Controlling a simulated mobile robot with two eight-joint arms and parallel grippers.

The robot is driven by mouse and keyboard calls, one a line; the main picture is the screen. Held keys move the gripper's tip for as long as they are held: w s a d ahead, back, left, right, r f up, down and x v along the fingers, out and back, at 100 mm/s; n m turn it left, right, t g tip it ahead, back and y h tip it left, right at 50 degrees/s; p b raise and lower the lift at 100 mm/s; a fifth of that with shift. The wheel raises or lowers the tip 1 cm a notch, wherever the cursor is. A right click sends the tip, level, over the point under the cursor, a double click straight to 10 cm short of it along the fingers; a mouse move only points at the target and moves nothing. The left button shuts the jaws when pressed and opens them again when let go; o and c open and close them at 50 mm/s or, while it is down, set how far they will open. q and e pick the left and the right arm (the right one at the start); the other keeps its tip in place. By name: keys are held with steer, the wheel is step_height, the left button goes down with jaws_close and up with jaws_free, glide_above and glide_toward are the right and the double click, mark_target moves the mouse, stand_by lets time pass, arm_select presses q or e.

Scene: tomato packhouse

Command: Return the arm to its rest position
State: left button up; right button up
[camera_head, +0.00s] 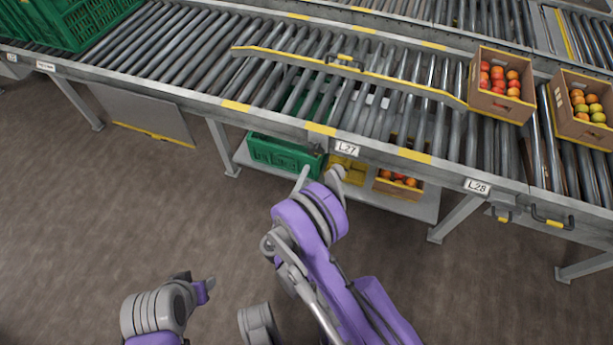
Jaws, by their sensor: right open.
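My right arm (325,245) reaches up from the bottom of the view. Its gripper (320,176) is open and empty, in front of the conveyor's lower shelf, below the label L27. In the picture its fingertips lie close to the green crate and a yellow crate on that shelf; I cannot tell whether they touch anything. My left gripper (196,284) is at the lower left over the bare floor, and nothing shows in it. Its jaw state is unclear from this angle.
The roller conveyor (236,106) crosses the view, with a yellow-edged guide rail (400,84). Two cardboard boxes of tomatoes (500,103) (590,131) stand at right. Below are a green crate (285,157), a yellow crate (346,170) and a tomato box (398,190). The floor (90,210) at left is clear.

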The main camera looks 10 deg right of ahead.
steer(key=shift+r, duration=0.1)
stand_by(0.5)
steer(key=s+d+r+m+g+y, duration=0.2)
steer(key=s+d+r+m+g, duration=0.3)
steer(key=d+r+g, duration=0.4)
steer(key=s+a+r+m+g+y, duration=0.1)
steer(key=s+r+m+y, duration=0.2)
steer(key=s, duration=0.8)
steer(key=s+a+r+m+g+y, duration=0.1)
steer(key=s+a+m+y, duration=0.3)
steer(key=s, duration=0.6)
arm_select(q)
step_height(320, 180, up, 29)
steer(key=t+p, duration=0.1)
steer(key=p, duration=2.5)
steer(key=shift+w+p, duration=0.3)
steer(key=shift+p, duration=0.05)
arm_select(e)
step_height(320, 180, up, 29)
steer(key=d+n+t+y, duration=0.1)
steer(key=d, duration=0.1)
